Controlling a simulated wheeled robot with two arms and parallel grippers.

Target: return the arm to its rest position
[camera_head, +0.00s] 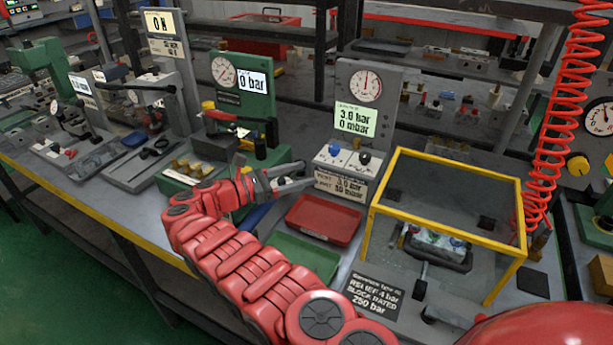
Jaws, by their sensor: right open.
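My right arm (225,262) is red and jointed and reaches from the bottom middle up and left over the bench. Its gripper (306,175) is open, its fingers pointing right, with nothing seen between them. Whether the fingers touch the stand cannot be told. My left gripper is not in view.
A red tray (325,220) and a green tray (300,258) lie beside the arm. A yellow-framed clear guard (445,170) stands right, over a valve block (437,243). A green 0 bar stand (243,95) is behind the arm. A red coiled hose (560,110) hangs at right.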

